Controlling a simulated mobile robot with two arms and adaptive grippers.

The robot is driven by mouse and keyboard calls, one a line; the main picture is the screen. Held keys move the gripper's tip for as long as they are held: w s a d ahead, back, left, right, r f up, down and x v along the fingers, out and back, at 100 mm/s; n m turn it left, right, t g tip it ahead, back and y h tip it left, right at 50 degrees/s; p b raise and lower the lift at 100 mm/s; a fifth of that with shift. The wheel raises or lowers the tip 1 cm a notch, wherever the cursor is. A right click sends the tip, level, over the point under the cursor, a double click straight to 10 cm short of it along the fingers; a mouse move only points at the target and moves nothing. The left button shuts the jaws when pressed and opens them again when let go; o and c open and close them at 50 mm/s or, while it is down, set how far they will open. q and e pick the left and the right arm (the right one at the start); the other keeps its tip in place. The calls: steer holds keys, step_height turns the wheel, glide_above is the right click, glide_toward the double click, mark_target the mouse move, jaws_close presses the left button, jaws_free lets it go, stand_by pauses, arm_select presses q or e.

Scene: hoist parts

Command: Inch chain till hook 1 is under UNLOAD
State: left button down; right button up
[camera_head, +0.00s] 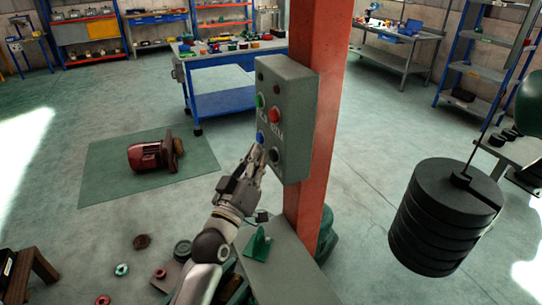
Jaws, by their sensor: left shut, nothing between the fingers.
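A grey control box (298,100) is fixed to the orange column (325,60). Its front has a green button (260,101), a red button (275,116), a blue button (260,137) and a dark button (274,155), with small lettering I cannot read surely. My left gripper (257,154) is shut and empty, its fingertips just below the blue button. I cannot tell whether they touch the box. No chain, numbered hook or UNLOAD sign can be made out. My right gripper is not in view.
A stack of black weights (440,222) hangs on a rod at the right. A red motor (148,156) lies on a green mat (100,180). A blue workbench (222,100) stands behind. Loose rings and parts lie at lower left; the floor between is clear.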

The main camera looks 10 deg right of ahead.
arm_select(q)
steer(key=shift+w+d, duration=0.1)
steer(key=shift+d, duration=0.35)
stand_by(2.0)
steer(key=shift+a, duration=0.1)
stand_by(3.9)
steer(key=shift+s+a, duration=0.25)
steer(key=shift+a, duration=0.5)
steer(key=shift+s+a+p, duration=0.15)
steer(key=shift+s+a, duration=0.1)
steer(key=shift+a, duration=0.55)
steer(key=shift+s+a+p, duration=0.2)
steer(key=shift+s+a, duration=0.05)
steer(key=shift+a, duration=0.5)
steer(key=shift+s+a+p, duration=0.15)
steer(key=shift+s+a, duration=0.1)
steer(key=shift+a, duration=0.55)
